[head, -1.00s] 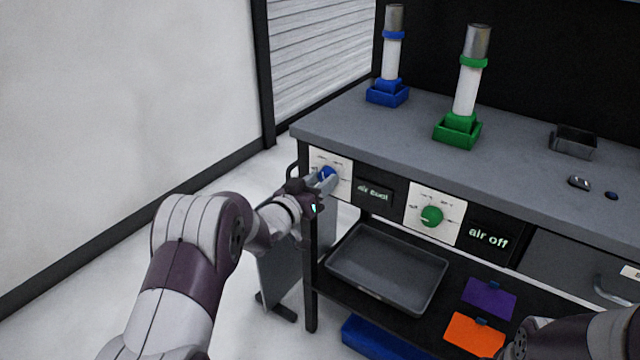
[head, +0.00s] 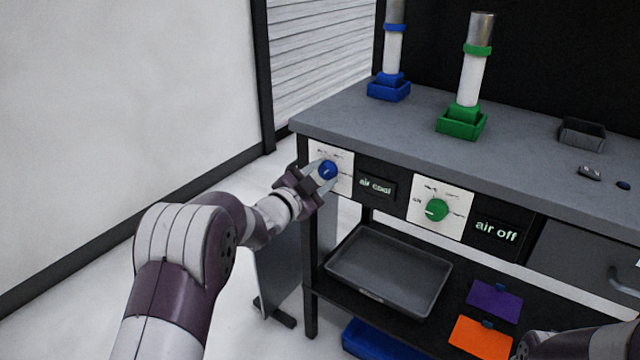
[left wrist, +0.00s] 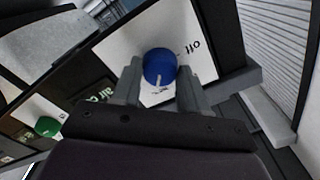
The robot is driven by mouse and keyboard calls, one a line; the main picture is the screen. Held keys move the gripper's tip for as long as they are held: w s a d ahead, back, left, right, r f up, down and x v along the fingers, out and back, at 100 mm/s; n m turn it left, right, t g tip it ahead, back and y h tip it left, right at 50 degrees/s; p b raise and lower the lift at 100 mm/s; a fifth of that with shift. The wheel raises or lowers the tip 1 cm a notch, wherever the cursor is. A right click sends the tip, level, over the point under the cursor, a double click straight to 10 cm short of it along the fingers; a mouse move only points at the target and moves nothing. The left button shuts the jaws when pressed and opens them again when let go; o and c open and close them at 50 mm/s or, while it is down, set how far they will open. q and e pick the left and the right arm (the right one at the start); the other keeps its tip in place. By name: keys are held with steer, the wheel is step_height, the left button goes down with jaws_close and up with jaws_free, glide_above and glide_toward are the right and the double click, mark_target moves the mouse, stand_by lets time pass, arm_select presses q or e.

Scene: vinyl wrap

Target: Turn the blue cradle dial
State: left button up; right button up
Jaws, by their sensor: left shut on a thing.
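The blue dial (head: 327,170) sits on a white panel (head: 338,160) at the left end of the bench front. My left gripper (head: 322,178) is at the dial with a finger on either side, shut on it. The left wrist view shows the blue dial (left wrist: 159,67) between the two fingers, its white mark pointing down towards the gripper. The label beside the panel (head: 375,187) reads "air cool". On the bench top a white roll with a metal top stands in a blue cradle (head: 388,90). Of my right arm only a dark part shows at the bottom right.
A green dial (head: 436,210) on its own panel is to the right, beside an "air off" label (head: 496,231). A green cradle (head: 462,123) with a roll and a dark tray (head: 582,134) stand on the bench. A grey tray (head: 388,268) and purple and orange cards lie on the shelf below.

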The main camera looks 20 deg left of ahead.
arm_select(q)
steer(key=m+b, duration=0.4)
steer(key=m, duration=0.1)
steer(key=shift+f, duration=0.3)
steer(key=m+b, duration=0.2)
steer(key=shift+m, duration=0.3)
steer(key=shift+r+m+b, duration=0.2)
steer(key=shift+m+b, duration=0.8)
steer(key=o, duration=1.1)
steer(key=shift+c, duration=0.2)
steer(key=shift+r, duration=0.1)
